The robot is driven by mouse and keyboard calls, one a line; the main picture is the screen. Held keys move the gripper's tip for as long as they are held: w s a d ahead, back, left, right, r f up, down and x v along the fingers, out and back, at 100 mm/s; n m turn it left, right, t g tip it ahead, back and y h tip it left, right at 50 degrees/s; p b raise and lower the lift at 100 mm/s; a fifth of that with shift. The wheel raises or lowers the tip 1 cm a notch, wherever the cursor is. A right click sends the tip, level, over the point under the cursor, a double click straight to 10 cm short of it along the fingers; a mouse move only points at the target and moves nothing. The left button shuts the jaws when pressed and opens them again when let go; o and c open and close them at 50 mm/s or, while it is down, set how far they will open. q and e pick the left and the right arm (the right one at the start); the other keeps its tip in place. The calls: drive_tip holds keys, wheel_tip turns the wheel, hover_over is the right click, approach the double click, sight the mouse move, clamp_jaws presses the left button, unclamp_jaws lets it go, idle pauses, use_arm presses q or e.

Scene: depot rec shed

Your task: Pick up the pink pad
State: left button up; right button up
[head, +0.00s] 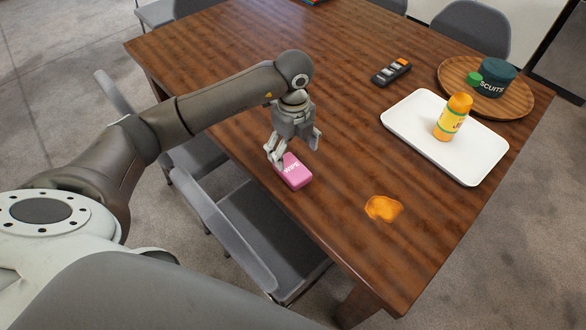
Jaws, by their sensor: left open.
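The pink pad (296,174) is a small block with white lettering, lying on the wooden table close to its left edge. My left gripper (294,151) is open and points down just above the pad's far end. One finger overlaps the pad's left side in the picture, and the other is up and to the right of it. I cannot tell whether the finger touches the pad. My right gripper is not in view.
A white tray (472,165) holds an orange bottle (453,117). Beyond are a dark remote (391,72) and a round wooden tray (517,101) with a dark tin (494,78). Grey chairs (262,235) stand around the table.

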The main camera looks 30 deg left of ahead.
sight(292, 167)
use_arm(q)
wheel_tip(292, 167, down, 3)
drive_tip(key=shift+r, duration=0.1)
wheel_tip(292, 167, down, 5)
drive_tip(key=shift+a+f+p, duration=0.1)
drive_tip(key=shift+a+p, duration=0.05)
drive_tip(key=shift+p, duration=0.5)
drive_tip(key=c, duration=1.1)
